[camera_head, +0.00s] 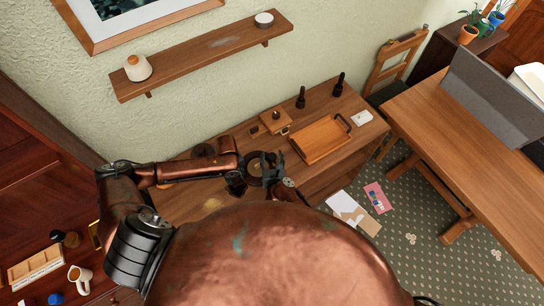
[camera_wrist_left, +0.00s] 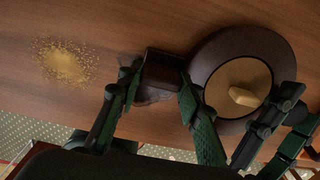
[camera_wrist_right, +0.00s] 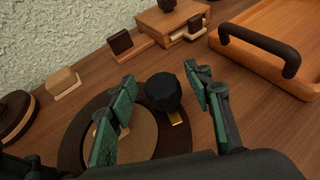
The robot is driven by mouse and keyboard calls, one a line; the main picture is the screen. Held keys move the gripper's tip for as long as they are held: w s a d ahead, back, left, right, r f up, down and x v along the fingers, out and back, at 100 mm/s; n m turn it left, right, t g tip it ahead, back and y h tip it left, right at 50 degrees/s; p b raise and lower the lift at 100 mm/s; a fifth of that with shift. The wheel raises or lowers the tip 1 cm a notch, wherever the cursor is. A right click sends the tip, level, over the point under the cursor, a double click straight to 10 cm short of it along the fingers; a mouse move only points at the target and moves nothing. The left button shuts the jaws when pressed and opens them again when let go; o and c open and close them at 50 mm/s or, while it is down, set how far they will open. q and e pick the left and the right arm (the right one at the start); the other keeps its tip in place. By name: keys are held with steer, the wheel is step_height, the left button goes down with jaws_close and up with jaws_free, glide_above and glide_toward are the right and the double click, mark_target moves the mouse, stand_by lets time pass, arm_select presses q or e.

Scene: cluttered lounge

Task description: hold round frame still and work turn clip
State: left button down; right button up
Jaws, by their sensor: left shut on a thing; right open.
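The round frame is a dark disc (camera_wrist_left: 215,55) with a tan centre, lying flat on the wooden desk. A pale piece (camera_wrist_left: 246,97) sits on its centre in the left wrist view. My left gripper (camera_wrist_left: 160,78) is shut on a dark block at the frame's left edge. My right gripper (camera_wrist_right: 160,80) is open over the frame's right part. Between its fingers are a black faceted knob (camera_wrist_right: 163,92) and a small brass tab (camera_wrist_right: 174,118), apparently the turn clip. The right fingers hide part of the frame (camera_wrist_right: 72,150). In the head view both grippers crowd around it.
A wooden tray (camera_head: 320,139) with dark handles lies to the right. Small wooden blocks and a box (camera_wrist_right: 172,22) stand behind. Another round piece (camera_wrist_right: 14,115) lies at the back left. Tan powder (camera_wrist_left: 66,63) is spilled on the clear desk left of the frame.

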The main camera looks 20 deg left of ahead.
steer(key=shift+c, duration=0.2)
steer(key=c, duration=1.1)
steer(key=shift+d+f+n+g+y, duration=0.1)
steer(key=shift+n+g+y, duration=0.3)
steer(key=shift+n+y, duration=0.2)
steer(key=shift+c, duration=0.2)
steer(key=shift+n+g+y, duration=0.3)
steer(key=shift+n+y, duration=0.4)
steer(key=shift+y, duration=0.1)
steer(key=o, duration=1.2)
